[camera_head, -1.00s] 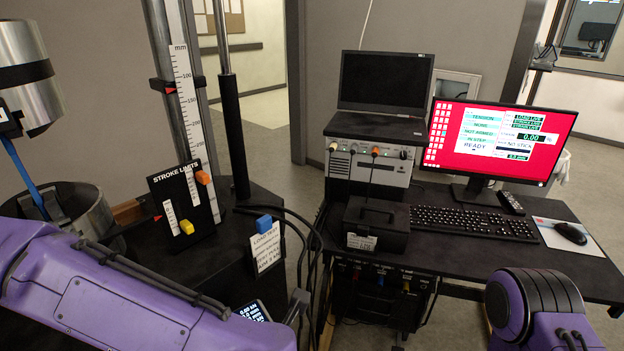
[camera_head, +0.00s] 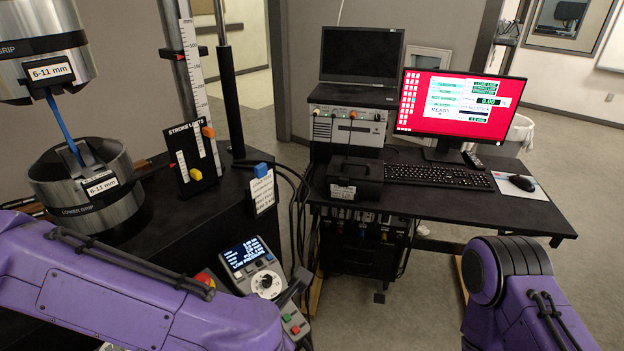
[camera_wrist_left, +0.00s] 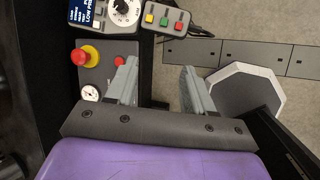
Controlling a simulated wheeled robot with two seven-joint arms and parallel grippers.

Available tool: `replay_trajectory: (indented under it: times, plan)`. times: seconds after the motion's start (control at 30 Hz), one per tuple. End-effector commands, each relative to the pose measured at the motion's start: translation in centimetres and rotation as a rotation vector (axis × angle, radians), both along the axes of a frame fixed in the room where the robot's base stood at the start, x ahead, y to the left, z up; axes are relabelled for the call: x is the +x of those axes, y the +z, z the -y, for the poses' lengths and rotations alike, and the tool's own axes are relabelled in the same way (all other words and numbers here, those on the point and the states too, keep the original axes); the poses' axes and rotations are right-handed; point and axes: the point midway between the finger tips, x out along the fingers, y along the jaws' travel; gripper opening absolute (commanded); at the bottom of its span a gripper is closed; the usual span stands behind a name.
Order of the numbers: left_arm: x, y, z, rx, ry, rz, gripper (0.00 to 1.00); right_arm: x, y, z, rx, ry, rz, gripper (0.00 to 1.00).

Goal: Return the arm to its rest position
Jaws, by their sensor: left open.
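My left arm (camera_head: 120,290) reaches in from the left across the lower part of the head view. Its gripper is out of sight there. In the left wrist view my left gripper (camera_wrist_left: 161,85) is open, its two grey fingers apart with nothing between them. It hangs beside a control panel with a red mushroom button (camera_wrist_left: 84,56) and a keypad with coloured buttons (camera_wrist_left: 166,20). I cannot tell how far it is from them. My right arm (camera_head: 520,285) shows at the lower right of the head view. Its gripper is out of view.
The testing machine has an upper grip (camera_head: 45,45) and a lower grip (camera_head: 85,190) with a blue strip between them. The stroke limits board (camera_head: 192,158) stands beside them. A desk (camera_head: 480,208) holds a red-screened monitor (camera_head: 458,105) and keyboard (camera_head: 438,176). Cables hang between machine and desk.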

Motion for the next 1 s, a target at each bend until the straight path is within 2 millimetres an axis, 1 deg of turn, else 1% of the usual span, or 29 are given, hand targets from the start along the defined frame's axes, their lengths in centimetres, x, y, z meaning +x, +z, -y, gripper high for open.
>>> replay_trajectory:
  times: [0.07,0.17,0.27,0.33,0.37,0.4,0.47,0.5,0.57,0.6,0.67,0.7,0.8,0.87,0.9,0.93,1.0]
  plan:
    - [1.0,-0.6,-0.2,0.049,-0.077,0.036,0.53,0.0,0.0,0.0,-0.001,0.000,0.001,0.00]
    - [2.2,-2.4,-0.8,0.141,-0.198,0.072,0.53,0.0,0.0,0.0,-0.001,0.000,0.001,0.00]
    - [3.1,-5.5,-2.0,0.269,-0.351,0.087,0.53,0.0,0.0,0.0,0.000,0.000,0.000,0.00]
    - [3.2,-8.2,-3.2,0.364,-0.464,0.081,0.53,0.0,0.0,0.0,-0.001,0.000,0.000,0.00]
    - [3.1,-9.4,-3.7,0.404,-0.514,0.074,0.53,0.0,0.0,0.0,0.000,0.000,0.000,0.00]
    - [2.9,-11.1,-4.5,0.458,-0.584,0.063,0.53,0.0,0.0,0.0,0.000,0.000,0.000,0.00]
    - [2.2,-14.0,-6.0,0.541,-0.697,0.036,0.53,0.0,0.0,0.0,0.000,0.000,0.000,0.00]
    - [1.5,-16.0,-7.1,0.598,-0.782,0.011,0.53,0.0,0.0,0.0,0.000,0.000,0.000,0.00]
    - [-0.1,-19.3,-9.2,0.685,-0.926,-0.038,0.53,0.0,0.0,0.0,0.000,0.000,0.000,0.00]
    - [-1.7,-21.6,-11.0,0.740,-1.033,-0.079,0.53,0.0,0.0,0.0,0.000,0.000,0.000,0.00]
    - [-4.4,-24.7,-13.9,0.811,-1.195,-0.153,0.53,0.0,0.0,0.0,0.000,0.000,0.000,0.00]
    - [-6.4,-26.3,-15.9,0.845,-1.284,-0.205,0.53,0.0,0.0,0.0,0.000,0.000,0.000,0.00]
    - [-10.6,-28.8,-20.3,0.889,-1.422,-0.327,0.53,0.0,0.0,0.0,0.000,0.000,0.000,0.00]
    - [-12.4,-29.5,-22.1,0.904,-1.458,-0.390,0.53,0.0,0.0,0.0,0.000,0.000,0.000,0.00]
    - [-13.4,-29.7,-22.9,0.908,-1.475,-0.422,0.53,0.0,0.0,0.0,0.000,0.000,0.000,0.00]
    - [-14.0,-30.0,-23.2,0.904,-1.488,-0.437,0.53,0.0,0.0,0.0,0.000,0.000,0.000,0.00]
    - [-14.9,-30.3,-23.1,0.890,-1.502,-0.450,0.53,0.0,0.0,0.0,0.000,0.000,0.000,0.00]
